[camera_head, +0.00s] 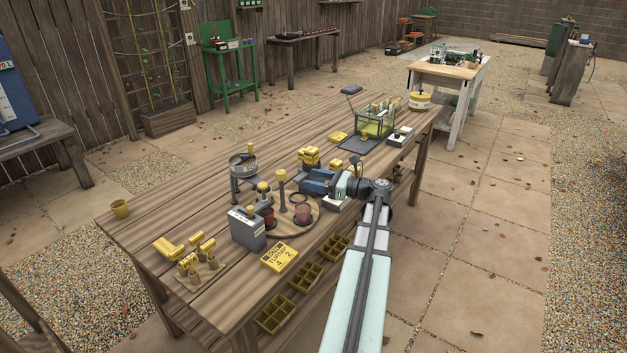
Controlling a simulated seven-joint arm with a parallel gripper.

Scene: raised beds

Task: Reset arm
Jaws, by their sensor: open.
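My arm comes in from the bottom right over the front edge of the wooden table (150,235). My gripper (308,186) is low over the middle of the table and points left. It is open, and I see nothing held in it.
A grey box (247,229) and a round-topped stand (243,167) are left of the board. A glass tank (375,124) stands farther back. The table's left rear is mostly clear.

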